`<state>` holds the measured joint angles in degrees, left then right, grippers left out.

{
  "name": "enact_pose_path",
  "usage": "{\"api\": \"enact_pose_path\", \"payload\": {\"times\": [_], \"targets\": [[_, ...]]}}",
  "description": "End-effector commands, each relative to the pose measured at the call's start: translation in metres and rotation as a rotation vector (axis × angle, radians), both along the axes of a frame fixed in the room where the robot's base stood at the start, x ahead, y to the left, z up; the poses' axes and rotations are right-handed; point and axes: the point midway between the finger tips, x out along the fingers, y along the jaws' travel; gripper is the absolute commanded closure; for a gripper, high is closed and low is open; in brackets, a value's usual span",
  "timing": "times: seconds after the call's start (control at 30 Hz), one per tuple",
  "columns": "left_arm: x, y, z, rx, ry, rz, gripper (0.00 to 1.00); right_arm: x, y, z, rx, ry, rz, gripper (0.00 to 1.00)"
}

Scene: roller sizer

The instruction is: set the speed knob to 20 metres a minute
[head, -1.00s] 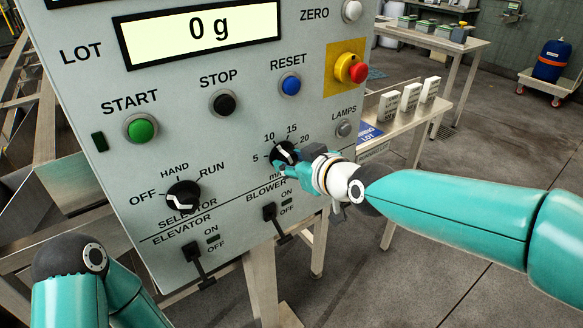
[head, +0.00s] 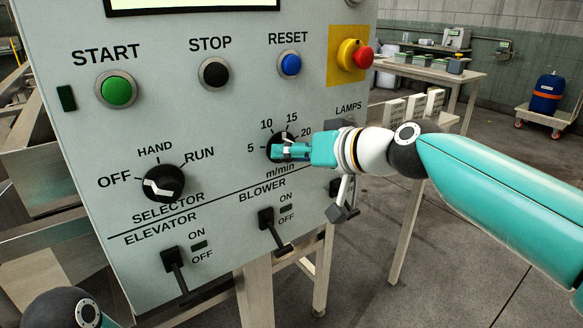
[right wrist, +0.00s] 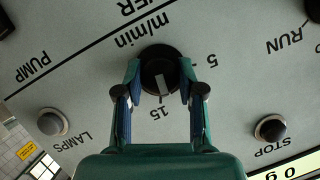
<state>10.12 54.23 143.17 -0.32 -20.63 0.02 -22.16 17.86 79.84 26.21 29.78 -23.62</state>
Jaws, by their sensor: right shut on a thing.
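The speed knob (head: 276,140) is a black round dial marked 5, 10, 15, 20 and m/min on the grey panel (head: 225,115). In the right wrist view the knob (right wrist: 155,58) sits between the two fingers of my right gripper (right wrist: 160,82), which is shut on it from both sides. There its white pointer line faces the 15 mark; the fingers hide the 10 and 20 marks. In the head view my right gripper (head: 289,151) covers much of the knob. My left gripper is out of view.
The selector knob (head: 163,183) is left of the speed knob. The elevator switch (head: 175,268) and blower switch (head: 268,222) stick out below. The start (head: 118,91), stop (head: 214,73) and reset (head: 290,65) buttons and the red button (head: 363,57) are above.

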Motion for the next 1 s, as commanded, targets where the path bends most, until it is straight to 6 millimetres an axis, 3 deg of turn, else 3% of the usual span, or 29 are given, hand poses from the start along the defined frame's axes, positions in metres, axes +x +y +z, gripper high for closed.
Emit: {"api": "enact_pose_path", "payload": {"times": [1.0], "targets": [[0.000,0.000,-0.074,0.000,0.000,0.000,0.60,0.003,-0.004,-0.008,0.765,0.554,-0.007,0.97]]}}
